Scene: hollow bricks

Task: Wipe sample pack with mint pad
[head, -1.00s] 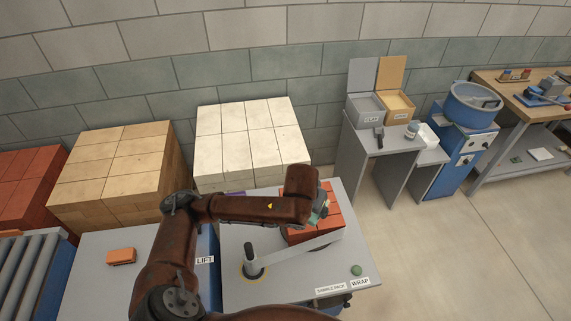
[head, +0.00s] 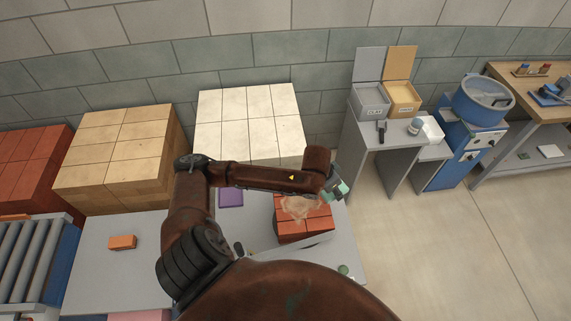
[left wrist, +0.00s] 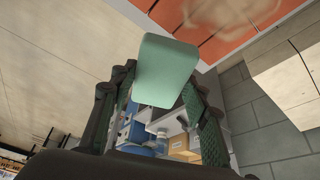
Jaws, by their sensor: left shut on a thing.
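The sample pack, a block of red bricks (head: 306,229), sits on the grey wrap table. A pale, dusty smudge (head: 300,207) marks its top. My left gripper (head: 336,184) is just past the pack's right back corner. It is shut on the mint pad (head: 343,191), a pale green block that also shows in the left wrist view (left wrist: 167,70) between the fingers (left wrist: 163,100). There the smudged pack top (left wrist: 225,30) is beyond the pad. I cannot tell whether pad and pack touch. My right gripper is not in view.
My arm hides the table's front. A purple item (head: 231,198) lies left of the pack. A loose brick (head: 122,242) lies on the left table. Cream blocks (head: 248,120) stand behind; a grey stand with open boxes (head: 403,98) stands right.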

